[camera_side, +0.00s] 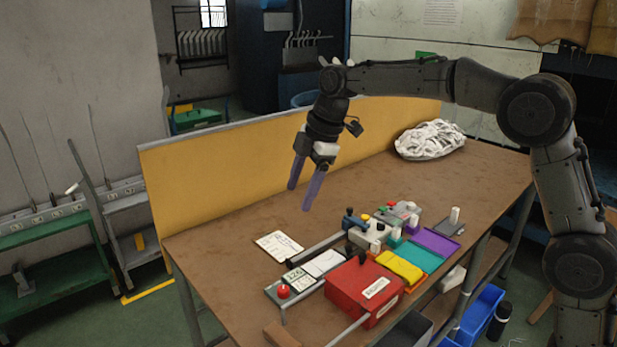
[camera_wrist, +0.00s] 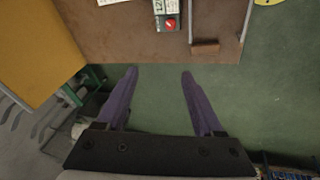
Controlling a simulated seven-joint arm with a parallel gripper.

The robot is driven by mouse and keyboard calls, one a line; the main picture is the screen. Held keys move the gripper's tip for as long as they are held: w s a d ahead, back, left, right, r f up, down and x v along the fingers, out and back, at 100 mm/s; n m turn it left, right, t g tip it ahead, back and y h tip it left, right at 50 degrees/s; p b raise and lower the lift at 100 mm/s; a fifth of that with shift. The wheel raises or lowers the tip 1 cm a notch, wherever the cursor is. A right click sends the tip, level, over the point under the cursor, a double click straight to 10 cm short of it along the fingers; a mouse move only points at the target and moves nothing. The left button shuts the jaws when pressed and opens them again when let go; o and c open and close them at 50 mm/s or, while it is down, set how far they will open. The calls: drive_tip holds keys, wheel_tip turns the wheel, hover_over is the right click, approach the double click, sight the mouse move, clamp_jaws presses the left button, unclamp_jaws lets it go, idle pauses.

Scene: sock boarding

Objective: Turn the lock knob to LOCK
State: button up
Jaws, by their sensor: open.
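My gripper (camera_side: 299,198) is open and empty, high above the left part of the brown table, with its purple fingers pointing down. In the wrist view my gripper (camera_wrist: 159,73) shows two spread fingers with nothing between them. A red round knob (camera_side: 283,291) sits on a small grey panel near the table's front left edge, well below and apart from my gripper. The red knob (camera_wrist: 170,23) also shows at the top of the wrist view, beyond the fingertips. I cannot read any LOCK marking or tell which control is the lock knob.
A red box (camera_side: 350,292) stands right of the panel. Beyond it are yellow, teal and purple pads and a grey device with coloured knobs (camera_side: 375,232). A white paper (camera_side: 278,245) lies on the table. A yellow board (camera_side: 235,180) borders the back. A white bundle (camera_side: 430,140) lies far right.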

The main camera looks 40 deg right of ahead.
drive_tip(key=shift+s+d+r+h, duration=0.2)
drive_tip(key=shift+s+r, duration=0.15)
drive_tip(key=shift+r, duration=0.3)
drive_tip(key=shift+s+d+r+h, duration=0.2)
drive_tip(key=shift+s+r, duration=0.1)
drive_tip(key=shift+r, duration=0.3)
drive_tip(key=s+d+r+m+t, duration=0.15)
drive_tip(key=s+r, duration=0.25)
drive_tip(key=s, duration=0.5)
drive_tip(key=s+d+r+m+t, duration=0.1)
drive_tip(key=s+d+r+m, duration=0.15)
drive_tip(key=s, duration=0.65)
drive_tip(key=s+d+f+m+h, duration=0.1)
drive_tip(key=s+d+f+m, duration=0.1)
drive_tip(key=s+f+m, duration=0.9)
drive_tip(key=s+f, duration=0.2)
drive_tip(key=s, duration=0.2)
drive_tip(key=shift+d+f, duration=0.15)
drive_tip(key=shift+d, duration=0.05)
